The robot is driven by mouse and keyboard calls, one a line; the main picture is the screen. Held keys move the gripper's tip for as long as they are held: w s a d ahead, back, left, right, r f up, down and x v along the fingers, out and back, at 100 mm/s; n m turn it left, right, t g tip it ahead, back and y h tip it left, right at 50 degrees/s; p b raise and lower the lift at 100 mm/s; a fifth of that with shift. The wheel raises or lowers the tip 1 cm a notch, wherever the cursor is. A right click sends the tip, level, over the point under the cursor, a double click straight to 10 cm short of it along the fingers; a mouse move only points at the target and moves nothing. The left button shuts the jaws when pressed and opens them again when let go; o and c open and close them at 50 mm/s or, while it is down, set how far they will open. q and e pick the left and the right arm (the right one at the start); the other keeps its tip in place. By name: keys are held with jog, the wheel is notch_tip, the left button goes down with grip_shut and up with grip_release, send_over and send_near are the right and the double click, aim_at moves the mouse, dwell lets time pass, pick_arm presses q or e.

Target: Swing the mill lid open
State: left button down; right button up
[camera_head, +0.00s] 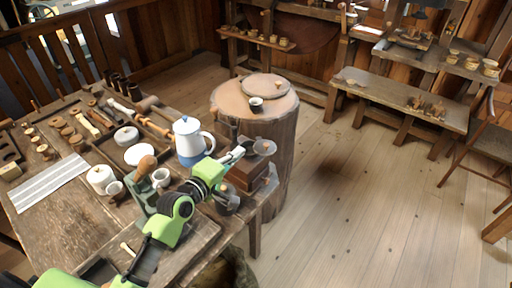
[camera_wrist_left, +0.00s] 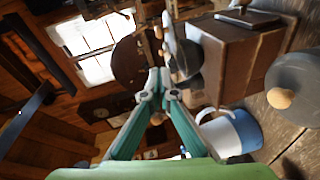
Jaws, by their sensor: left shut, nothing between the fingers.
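The mill (camera_head: 249,174) is a brown wooden box at the table's right edge, partly hidden behind my left gripper. A round grey metal piece (camera_head: 264,147), which looks like its lid, sits over the top of the mill. The wooden mill box (camera_wrist_left: 238,62) also shows in the left wrist view, with a grey metal piece (camera_wrist_left: 184,58) at its top. My left gripper (camera_head: 238,153) is shut and empty, its tips close to this piece. I cannot tell whether they touch, or how far the lid is swung. My right gripper is not in view.
A blue and white pot (camera_head: 190,143) stands left of the mill, and a dark lidded pot (camera_head: 227,203) stands in front. A tree-stump table (camera_head: 230,101) with a small cup (camera_head: 256,104) is behind.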

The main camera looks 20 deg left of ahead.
aim_at(265, 145)
pick_arm(q)
jog(key=x, duration=0.4)
jog(key=shift+w+d+f+p, duration=0.15)
jog(key=shift+w+d+p, duration=0.15)
jog(key=shift+d, duration=0.25)
jog(key=shift+w+d+f+p, duration=0.1)
jog(key=shift+w+d+p, duration=0.2)
jog(key=shift+d, duration=0.2)
jog(key=shift+w+d+f, duration=0.2)
jog(key=shift+w+d, duration=0.1)
jog(key=shift+d, duration=0.35)
jog(key=shift+f, duration=0.1)
